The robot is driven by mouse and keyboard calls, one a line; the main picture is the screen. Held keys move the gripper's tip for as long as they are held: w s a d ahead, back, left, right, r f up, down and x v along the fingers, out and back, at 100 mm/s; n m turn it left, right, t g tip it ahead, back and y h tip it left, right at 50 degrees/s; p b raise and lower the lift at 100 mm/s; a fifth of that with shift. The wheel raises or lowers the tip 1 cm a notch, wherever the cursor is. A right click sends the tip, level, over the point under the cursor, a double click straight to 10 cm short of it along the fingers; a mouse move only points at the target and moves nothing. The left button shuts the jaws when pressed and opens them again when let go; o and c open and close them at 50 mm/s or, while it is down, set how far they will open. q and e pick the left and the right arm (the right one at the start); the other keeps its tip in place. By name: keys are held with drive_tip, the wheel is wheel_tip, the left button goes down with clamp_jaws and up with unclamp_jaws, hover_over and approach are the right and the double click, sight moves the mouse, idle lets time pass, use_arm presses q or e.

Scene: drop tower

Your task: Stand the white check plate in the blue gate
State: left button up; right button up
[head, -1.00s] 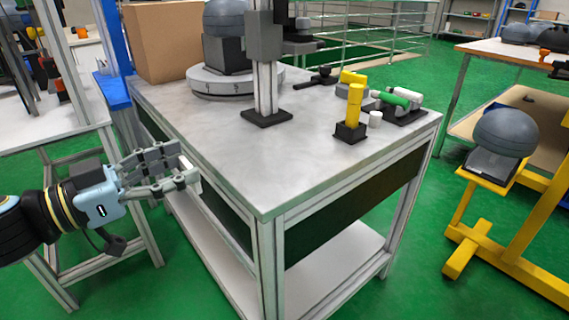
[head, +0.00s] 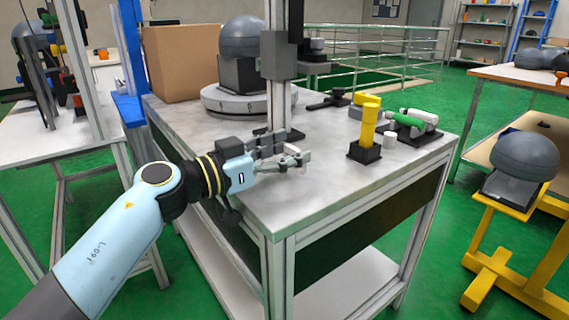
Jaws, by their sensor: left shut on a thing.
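My left gripper (head: 298,159) reaches in from the left over the front left part of the grey table. Its fingers are shut on a small pale piece, of which little shows between the fingertips. It looks like the white check plate, but I cannot tell its shape. A tall blue upright (head: 130,50) with a blue foot stands at the table's far left edge. I cannot tell whether it is the blue gate. No other blue gate shows clearly. My right gripper is not in view.
The table (head: 300,205) carries a metal post (head: 278,90) behind my gripper, a round grey turntable (head: 235,103), and a cardboard box (head: 185,62). The front tabletop is clear.

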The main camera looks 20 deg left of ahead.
use_arm(q)
drive_tip(key=shift+s+a+f, duration=0.15)
drive_tip(key=shift+f, duration=0.75)
drive_tip(key=shift+r, duration=0.25)
drive_tip(key=o, duration=0.8)
drive_tip(key=shift+f, duration=0.2)
